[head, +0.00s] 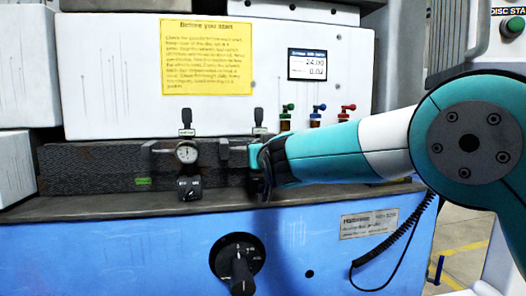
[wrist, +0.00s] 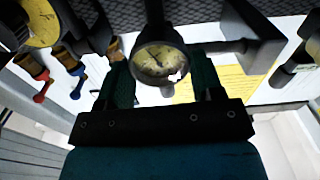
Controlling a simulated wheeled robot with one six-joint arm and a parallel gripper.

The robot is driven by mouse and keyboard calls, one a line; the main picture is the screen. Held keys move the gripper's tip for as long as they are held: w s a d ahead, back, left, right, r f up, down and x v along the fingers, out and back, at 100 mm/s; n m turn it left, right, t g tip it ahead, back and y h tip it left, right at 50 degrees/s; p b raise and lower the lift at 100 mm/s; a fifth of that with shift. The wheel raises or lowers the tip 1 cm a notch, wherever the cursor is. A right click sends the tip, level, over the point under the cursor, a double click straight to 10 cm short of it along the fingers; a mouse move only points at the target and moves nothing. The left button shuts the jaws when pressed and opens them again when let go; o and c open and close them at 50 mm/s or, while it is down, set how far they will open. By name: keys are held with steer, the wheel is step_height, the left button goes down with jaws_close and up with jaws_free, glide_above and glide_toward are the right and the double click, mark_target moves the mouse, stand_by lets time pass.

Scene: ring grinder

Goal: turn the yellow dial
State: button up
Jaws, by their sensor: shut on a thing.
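The yellow dial (wrist: 160,62) shows in the wrist view as a round gauge with a yellowish face and dark rim. It sits between the two fingers of my gripper (wrist: 163,82), with a dark stem above it in that picture. My gripper (head: 256,160) is shut on it. In the head view my gripper reaches in from the right and hides the held dial. Another round gauge (head: 187,152), pale-faced, stands to the left of my gripper, apart from it.
Green, blue (head: 319,115) and red (head: 349,112) valves stand close behind my wrist. A black switch (head: 190,188) is below the pale gauge. A larger black knob (head: 237,262) sits on the blue front. A yellow notice (head: 207,57) hangs above.

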steer(key=o, duration=0.9)
steer(key=shift+o, duration=0.2)
steer(key=shift+s, duration=0.1)
steer(key=b+v, duration=0.1)
steer(key=v, duration=1.6)
steer(key=shift+b, duration=0.4)
steer(key=shift+s+d, duration=0.1)
